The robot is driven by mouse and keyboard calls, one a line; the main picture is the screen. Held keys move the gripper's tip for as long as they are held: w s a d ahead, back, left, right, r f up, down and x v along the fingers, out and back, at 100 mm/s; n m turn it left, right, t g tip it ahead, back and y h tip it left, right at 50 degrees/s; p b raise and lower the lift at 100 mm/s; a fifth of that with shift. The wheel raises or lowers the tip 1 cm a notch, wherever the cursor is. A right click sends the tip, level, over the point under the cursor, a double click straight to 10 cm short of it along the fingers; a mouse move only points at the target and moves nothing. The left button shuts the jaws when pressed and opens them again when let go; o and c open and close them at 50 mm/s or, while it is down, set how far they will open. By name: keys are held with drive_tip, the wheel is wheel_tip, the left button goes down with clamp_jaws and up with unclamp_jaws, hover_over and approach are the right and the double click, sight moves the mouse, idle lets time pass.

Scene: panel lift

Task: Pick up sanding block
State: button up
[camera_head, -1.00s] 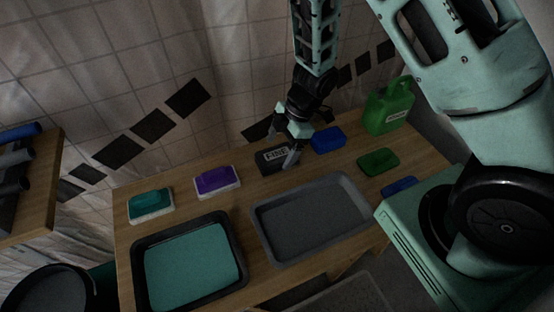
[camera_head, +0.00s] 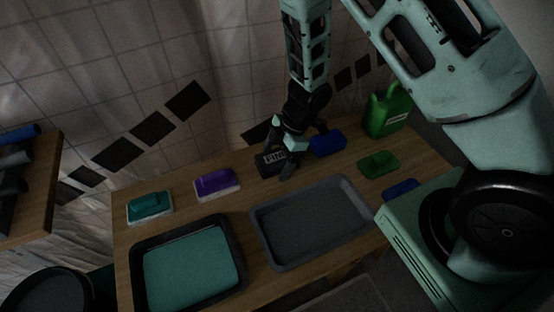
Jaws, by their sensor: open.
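The likely sanding block is a dark block with a pale, partly readable label (camera_head: 270,161), near the back middle of the wooden table. My gripper (camera_head: 283,162) reaches down from above at this block, with its fingers apart. One finger covers the right part of the block and its label. I cannot tell whether the fingers touch it. The block rests on the table.
A blue block (camera_head: 328,143) stands close right of my gripper. A purple-topped pad (camera_head: 216,184) and teal-topped pad (camera_head: 150,207) lie left. A grey tray (camera_head: 262,233) and black tray with teal liquid (camera_head: 140,275) are in front. A green jug (camera_head: 386,112) and green pad (camera_head: 378,164) are right.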

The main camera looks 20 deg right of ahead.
sight(277, 156)
drive_tip(key=c, duration=1.2)
drive_tip(key=shift+o, duration=0.2)
drive_tip(key=shift+r+b, duration=0.2)
drive_tip(key=shift+b, duration=0.15)
wheel_tip(277, 156, up, 10)
drive_tip(key=p, duration=0.3)
drive_tip(key=shift+p, duration=0.35)
